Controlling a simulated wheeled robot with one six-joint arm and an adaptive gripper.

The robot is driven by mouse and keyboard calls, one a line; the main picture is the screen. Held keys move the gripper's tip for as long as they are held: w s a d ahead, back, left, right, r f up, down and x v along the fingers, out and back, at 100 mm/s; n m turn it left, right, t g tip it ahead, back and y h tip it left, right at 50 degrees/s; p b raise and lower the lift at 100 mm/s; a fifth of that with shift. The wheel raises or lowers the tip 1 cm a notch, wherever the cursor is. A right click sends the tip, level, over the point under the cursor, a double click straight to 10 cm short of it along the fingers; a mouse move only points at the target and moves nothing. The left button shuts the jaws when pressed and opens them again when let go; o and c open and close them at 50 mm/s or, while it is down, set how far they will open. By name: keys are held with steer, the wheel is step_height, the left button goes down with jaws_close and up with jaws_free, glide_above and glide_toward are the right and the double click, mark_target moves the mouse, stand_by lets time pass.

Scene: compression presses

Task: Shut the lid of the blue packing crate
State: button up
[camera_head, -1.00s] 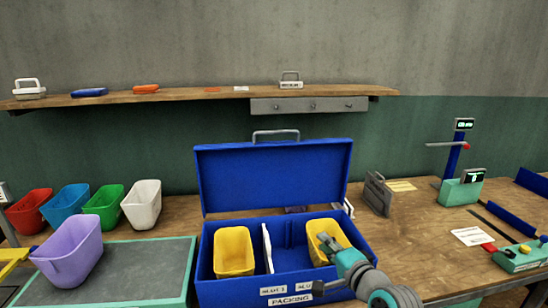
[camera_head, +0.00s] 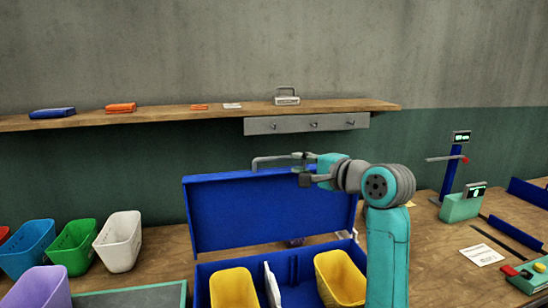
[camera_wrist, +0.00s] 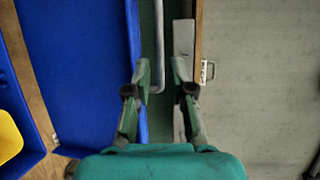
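The blue packing crate (camera_head: 203,291) stands on the bench in the head view. Its blue lid (camera_head: 235,216) is open and stands upright at the back; it also shows in the wrist view (camera_wrist: 90,60). A grey bar handle (camera_head: 268,161) sits on the lid's top edge and shows in the wrist view (camera_wrist: 157,40). My gripper (camera_head: 303,168) is at the handle's right end, above the lid. In the wrist view my gripper (camera_wrist: 161,70) is open, with the handle's end appearing between its fingers. I cannot tell whether they touch it.
Two yellow bins (camera_head: 233,289) and a white divider (camera_head: 272,287) are inside the crate. Coloured bins (camera_head: 73,248) stand on the left. A wooden shelf (camera_head: 190,113) with a grey hook rail (camera_head: 290,124) is on the wall behind the lid. Green devices (camera_head: 463,204) stand on the right.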

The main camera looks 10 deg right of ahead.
mark_target(279, 159)
steer(key=x, duration=0.9)
steer(key=shift+w, duration=0.2)
jaws_close()
